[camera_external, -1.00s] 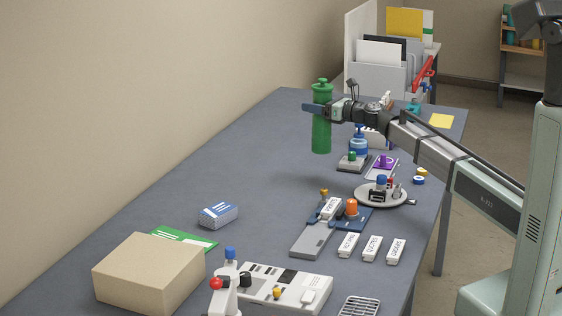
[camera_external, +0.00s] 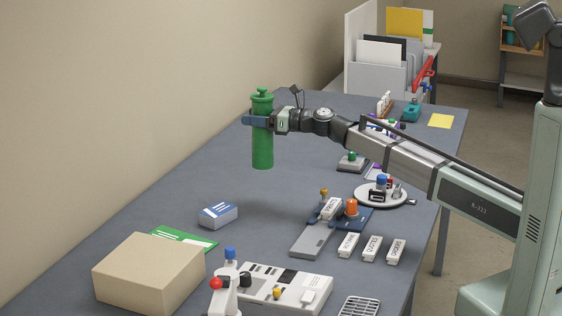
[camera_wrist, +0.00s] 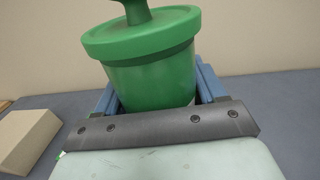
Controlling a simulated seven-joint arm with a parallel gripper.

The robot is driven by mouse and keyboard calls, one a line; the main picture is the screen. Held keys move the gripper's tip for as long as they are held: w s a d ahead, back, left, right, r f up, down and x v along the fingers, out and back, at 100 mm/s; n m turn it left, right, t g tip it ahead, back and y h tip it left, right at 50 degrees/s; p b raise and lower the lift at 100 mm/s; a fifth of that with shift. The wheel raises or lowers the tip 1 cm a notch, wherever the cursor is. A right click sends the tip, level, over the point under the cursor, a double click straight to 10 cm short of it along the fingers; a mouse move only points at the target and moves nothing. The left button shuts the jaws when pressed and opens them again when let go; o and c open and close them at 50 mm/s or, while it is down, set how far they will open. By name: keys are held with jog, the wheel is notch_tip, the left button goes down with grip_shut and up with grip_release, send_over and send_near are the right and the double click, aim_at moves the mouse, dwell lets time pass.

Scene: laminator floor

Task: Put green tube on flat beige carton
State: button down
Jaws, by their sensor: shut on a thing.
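The green tube (camera_external: 262,149) is a capped green cylinder held upright in the air above the table. My gripper (camera_external: 257,121) is shut around its upper part. In the wrist view the green tube (camera_wrist: 150,70) fills the middle, between the blue fingers (camera_wrist: 207,85). The flat beige carton (camera_external: 148,272) is a closed box at the table's near left corner, with nothing on top. Its edge shows at the left of the wrist view (camera_wrist: 25,138). The tube is apart from the carton, behind it and to its right.
A blue-and-white box (camera_external: 218,215) and a green card (camera_external: 185,239) lie by the carton. A white device (camera_external: 275,285) with coloured knobs stands to its right. The table's left middle is clear.

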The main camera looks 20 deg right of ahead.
jog(key=s+a+r+n+g+y, duration=0.1)
jog(key=s+a+r+n+g, duration=0.15)
jog(key=s+a, duration=1.15)
jog(key=s+a+r+n+g+y, duration=0.2)
jog(key=s+a+r+g, duration=0.15)
jog(key=s+a, duration=1.05)
jog(key=s+a+r+n+g+y, duration=0.15)
jog(key=s+a+g, duration=0.25)
jog(key=s+a, duration=1)
jog(key=w+a+f+t, duration=0.1)
jog(key=w+a+f, duration=0.1)
jog(key=f, duration=0.2)
jog(key=w+a+f, duration=0.2)
jog(key=w+f, duration=0.1)
jog(key=f, duration=0.2)
jog(key=shift+w+f+t+h, duration=0.25)
jog(key=shift+w+t+h, duration=0.05)
jog(key=shift+t+h, duration=0.1)
jog(key=shift+f, duration=0.15)
jog(key=shift+c, duration=0.5)
grip_release()
jog(key=s+d, duration=0.2)
jog(key=d, duration=1)
jog(key=shift+s, duration=0.15)
